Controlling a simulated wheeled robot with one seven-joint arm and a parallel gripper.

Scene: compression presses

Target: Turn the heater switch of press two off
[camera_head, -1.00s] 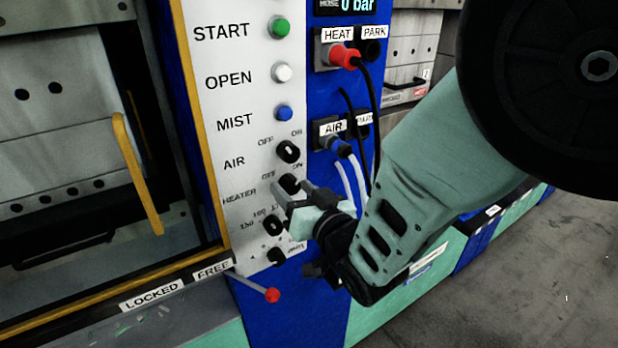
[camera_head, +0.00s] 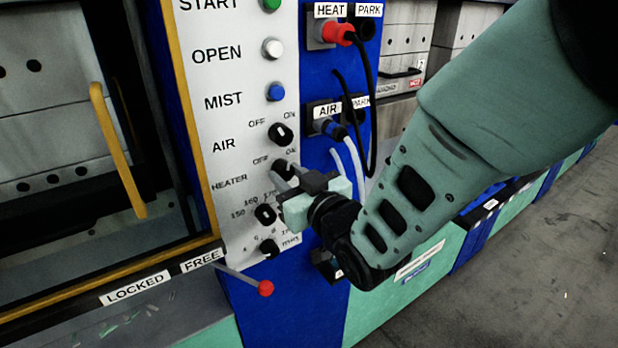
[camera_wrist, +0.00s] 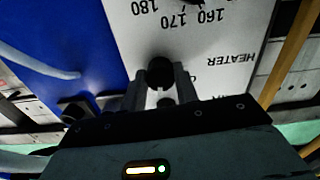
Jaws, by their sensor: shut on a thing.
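The heater switch (camera_head: 281,167) is a black knob on the white control panel (camera_head: 211,120), beside the HEATER label and below the AIR knob. My gripper (camera_head: 286,172) has its two fingers at this knob from the right. In the wrist view, upside down, the round black heater switch (camera_wrist: 160,72) sits between the fingertips of my gripper (camera_wrist: 162,85), which is shut on it. OFF and ON are printed around the knob. The fingers partly cover it in the head view, so its pointing direction is not clear.
The black AIR knob (camera_head: 280,133) is just above, and the temperature knob (camera_head: 265,214) and timer knob (camera_head: 268,248) are below. A red-tipped lever (camera_head: 265,288) sticks out lower down. Hoses (camera_head: 350,150) hang right of the panel, near my arm.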

